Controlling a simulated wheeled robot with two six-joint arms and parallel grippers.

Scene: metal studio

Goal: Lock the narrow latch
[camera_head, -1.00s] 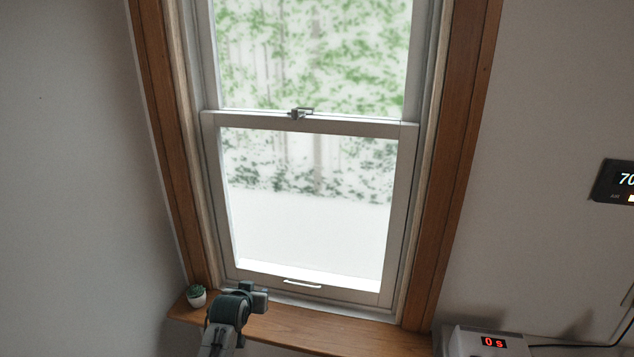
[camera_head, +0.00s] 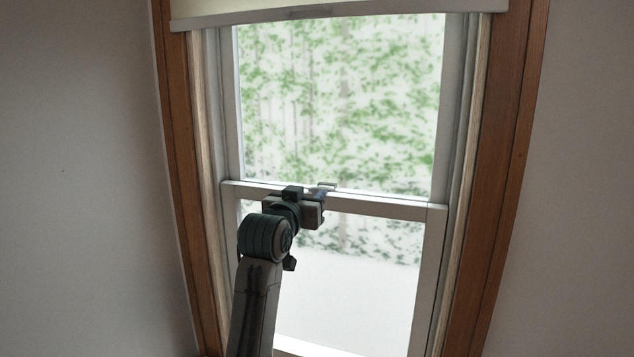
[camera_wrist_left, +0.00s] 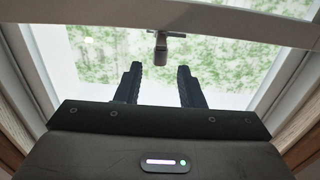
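The narrow latch (camera_head: 327,186) is a small grey metal piece on top of the meeting rail of the sash window. It also shows in the left wrist view (camera_wrist_left: 167,47), with its lever hanging toward me, above and between my fingertips. My left gripper (camera_head: 322,196) is raised in front of the rail, just below the latch, and hides part of it. In the left wrist view the two dark fingers (camera_wrist_left: 158,84) stand apart with nothing between them. Contact with the latch cannot be made out. My right gripper is not in view.
A wooden frame (camera_head: 508,170) surrounds the window. A roller blind (camera_head: 400,8) hangs across its top. The upper pane (camera_head: 340,100) and lower pane (camera_head: 370,265) lie behind the arm. The space right of the gripper along the rail (camera_head: 400,207) is clear.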

